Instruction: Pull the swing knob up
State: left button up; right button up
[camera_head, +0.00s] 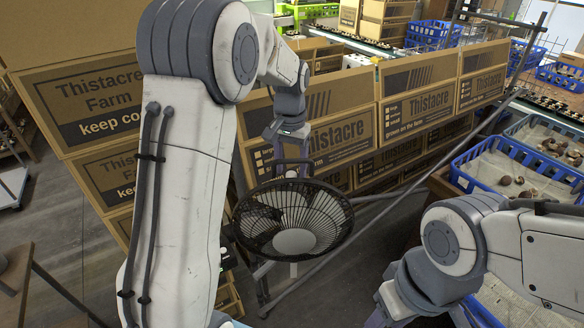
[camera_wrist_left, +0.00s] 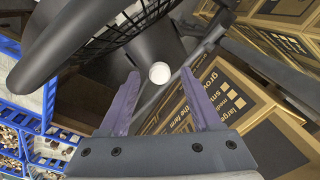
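A black fan (camera_head: 318,198) with a round wire cage stands at the centre of the head view, facing up toward the camera. In the left wrist view its cage and dark motor housing (camera_wrist_left: 150,45) fill the upper part. The swing knob (camera_wrist_left: 158,73) shows there as a pale round end on the housing. My left gripper (camera_wrist_left: 160,80) is open, with one purple finger on each side of the knob; contact cannot be told. In the head view my left gripper (camera_head: 290,162) is behind the fan, its fingers small and partly hidden. My right arm is at lower right, its gripper out of frame.
Stacked cardboard boxes (camera_head: 352,138) stand behind and left of the fan. Blue crates (camera_head: 463,178) with mushrooms are at right. A grey metal bar (camera_head: 372,228) slants from the fan's base toward upper right.

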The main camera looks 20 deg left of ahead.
aim_at(291, 173)
pick_arm(q)
jog(key=shift+w+r, duration=0.1)
jog(key=shift+r, duration=0.25)
notch_tip(291, 173, up, 10)
jog(key=b, duration=0.1)
jog(key=shift+f, duration=0.2)
jog(key=shift+a, duration=0.1)
